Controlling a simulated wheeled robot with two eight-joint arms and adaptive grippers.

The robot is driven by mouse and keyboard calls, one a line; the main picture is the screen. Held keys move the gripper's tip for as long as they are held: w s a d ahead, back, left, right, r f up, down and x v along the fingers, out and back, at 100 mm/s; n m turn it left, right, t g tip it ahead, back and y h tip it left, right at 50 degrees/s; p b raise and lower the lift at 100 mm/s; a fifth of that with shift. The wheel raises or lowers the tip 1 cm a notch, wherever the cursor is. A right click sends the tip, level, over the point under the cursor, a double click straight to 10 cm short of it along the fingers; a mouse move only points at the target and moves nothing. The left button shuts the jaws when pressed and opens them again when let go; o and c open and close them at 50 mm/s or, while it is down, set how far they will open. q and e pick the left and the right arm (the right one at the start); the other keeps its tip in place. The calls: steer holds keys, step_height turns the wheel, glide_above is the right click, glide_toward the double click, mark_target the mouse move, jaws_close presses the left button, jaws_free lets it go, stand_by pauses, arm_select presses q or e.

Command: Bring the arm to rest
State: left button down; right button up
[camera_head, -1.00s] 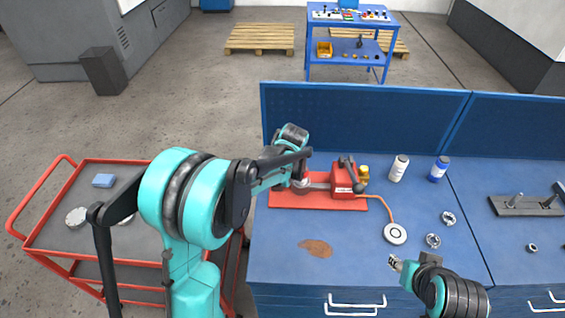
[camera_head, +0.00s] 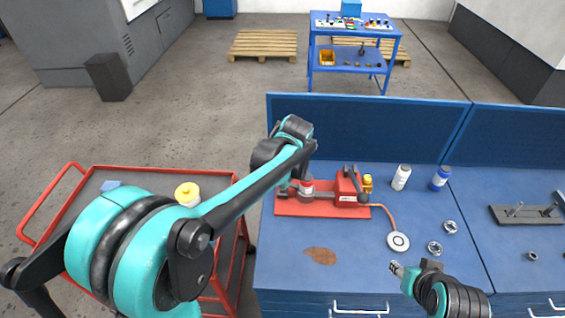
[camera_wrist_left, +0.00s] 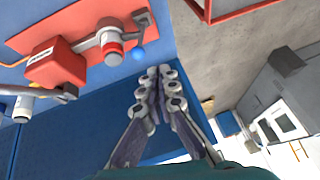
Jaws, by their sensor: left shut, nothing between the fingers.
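My left arm (camera_head: 240,190) reaches from the lower left over the left end of the blue bench. In the head view its fingers are hidden behind my own arm. In the left wrist view my left gripper (camera_wrist_left: 160,82) is shut, with its fingers together and nothing between them. It is apart from the red test fixture (camera_head: 348,188), which also shows in the left wrist view (camera_wrist_left: 58,66). A grey and red valve (camera_head: 306,187) sits at the fixture.
A white bottle (camera_head: 401,177), a blue-labelled bottle (camera_head: 440,178), a round gauge (camera_head: 398,241) and metal rings (camera_head: 450,226) are on the bench. A blue panel (camera_head: 365,130) stands behind.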

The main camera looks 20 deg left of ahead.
arm_select(q)
steer(key=shift+w+d, duration=0.1)
stand_by(0.3)
steer(key=s+f+m+t+h+b, duration=0.1)
steer(key=s+f+b, duration=0.5)
steer(key=s, duration=0.6)
steer(key=s+d+f+t+h+b, duration=0.1)
steer(key=s+f+b, duration=0.5)
steer(key=s, duration=0.7)
steer(key=shift+d+f+m+h+b, duration=0.25)
steer(key=shift+f+m+h+b, duration=0.15)
steer(key=shift+h+b, duration=0.15)
steer(key=c, duration=2.3)
jaws_free()
